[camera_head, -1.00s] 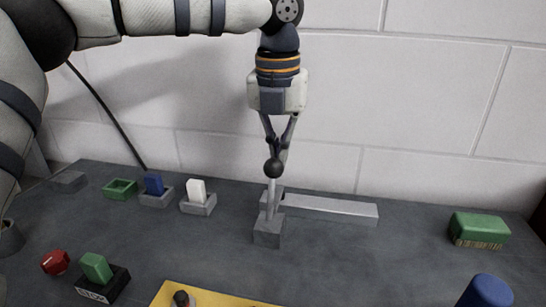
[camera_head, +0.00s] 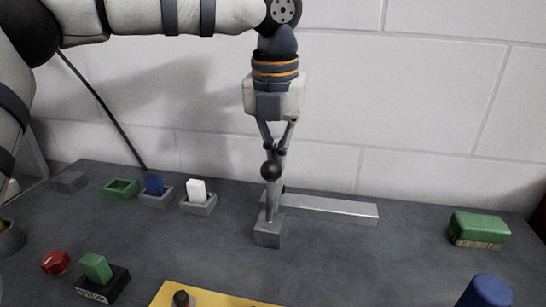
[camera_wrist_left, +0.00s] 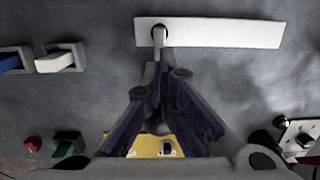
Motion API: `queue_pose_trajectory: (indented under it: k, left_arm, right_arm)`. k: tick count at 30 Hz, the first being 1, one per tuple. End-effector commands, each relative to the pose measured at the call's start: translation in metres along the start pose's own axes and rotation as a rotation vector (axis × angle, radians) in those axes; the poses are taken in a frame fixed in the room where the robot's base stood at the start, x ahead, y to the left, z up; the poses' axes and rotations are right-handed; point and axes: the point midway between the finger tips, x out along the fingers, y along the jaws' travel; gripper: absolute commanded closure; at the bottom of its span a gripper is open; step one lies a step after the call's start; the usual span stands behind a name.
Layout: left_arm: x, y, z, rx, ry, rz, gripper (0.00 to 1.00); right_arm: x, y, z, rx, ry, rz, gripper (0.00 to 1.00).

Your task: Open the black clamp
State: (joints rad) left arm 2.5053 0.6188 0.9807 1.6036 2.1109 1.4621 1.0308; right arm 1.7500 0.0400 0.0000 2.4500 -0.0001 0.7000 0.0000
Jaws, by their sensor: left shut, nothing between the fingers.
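No part is plainly marked as the black clamp. In the left wrist view, the fingers (camera_wrist_left: 160,75) converge just below a pale rod end beside a long light bar (camera_wrist_left: 210,33). My right gripper is out of view.
The grey bar (camera_head: 330,207) lies behind the lever. A red knob (camera_head: 55,262) and green switch (camera_head: 97,268) are at front left, a yellow plate (camera_head: 215,296) in front. A green brush-like block (camera_head: 479,229) and blue cylinder (camera_head: 486,292) are right.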

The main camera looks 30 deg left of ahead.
Motion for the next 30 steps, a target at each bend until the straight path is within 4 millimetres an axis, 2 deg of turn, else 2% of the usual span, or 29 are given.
queue_pose_trajectory:
  k: [19,23,30]
  left_arm:
    - [0.001,0.000,-0.045,0.001,0.003,0.001,1.00]
    - [-0.003,0.000,-0.042,-0.002,0.001,0.000,1.00]
    - [-0.021,0.000,-0.032,-0.001,0.002,0.000,1.00]
  right_arm:
    - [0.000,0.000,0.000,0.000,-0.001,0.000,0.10]
    - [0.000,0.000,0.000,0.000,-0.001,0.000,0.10]
    - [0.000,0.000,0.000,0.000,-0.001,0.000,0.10]
